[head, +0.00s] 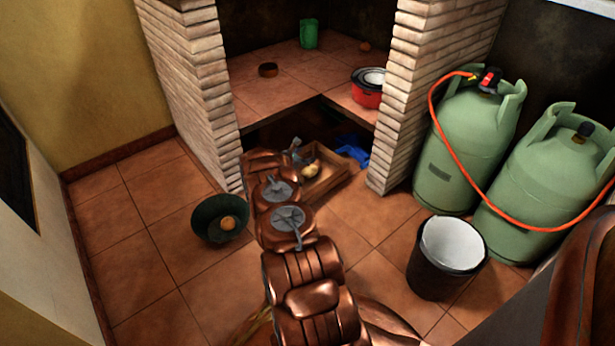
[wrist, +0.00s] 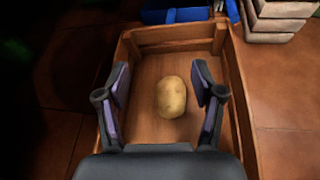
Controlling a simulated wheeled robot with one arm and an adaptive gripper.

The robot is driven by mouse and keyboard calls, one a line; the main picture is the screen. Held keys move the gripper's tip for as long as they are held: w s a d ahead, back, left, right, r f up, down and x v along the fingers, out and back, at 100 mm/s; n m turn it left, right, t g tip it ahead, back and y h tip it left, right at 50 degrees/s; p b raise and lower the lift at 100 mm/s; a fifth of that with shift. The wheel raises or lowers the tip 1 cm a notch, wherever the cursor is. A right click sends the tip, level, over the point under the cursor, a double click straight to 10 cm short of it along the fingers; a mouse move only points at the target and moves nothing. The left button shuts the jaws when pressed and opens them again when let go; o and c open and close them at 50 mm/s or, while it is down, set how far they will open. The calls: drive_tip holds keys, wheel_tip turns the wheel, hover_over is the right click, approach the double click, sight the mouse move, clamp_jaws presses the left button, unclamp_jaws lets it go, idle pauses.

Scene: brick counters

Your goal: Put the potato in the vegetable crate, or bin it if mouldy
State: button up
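The potato (wrist: 172,97) is pale yellow-tan, with no mould showing on the side I see. In the wrist view it is inside the wooden crate (wrist: 237,105), over its bare floor. In the head view the potato (head: 312,169) shows in the crate (head: 327,187), under the counter opening. My gripper (wrist: 160,90) is open. Its fingers stand on either side of the potato, with a gap on both sides. In the head view my arm hides part of the crate. A black bin (head: 435,270) with a white liner stands on the floor at right.
A dark green bowl (head: 210,228) holding a round orange-brown item stands left of my arm. Brick pillars (head: 200,75) flank the crate. A blue object (head: 353,153) lies behind it. Green gas cylinders (head: 455,150) with an orange hose stand at right.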

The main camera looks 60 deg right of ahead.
drive_tip(key=shift+o, duration=1.1)
drive_tip(key=shift+a, duration=0.15)
drive_tip(key=v, duration=1.1)
drive_tip(key=shift+a+r, duration=0.2)
drive_tip(key=shift+a, duration=0.15)
drive_tip(key=shift+r, duration=0.15)
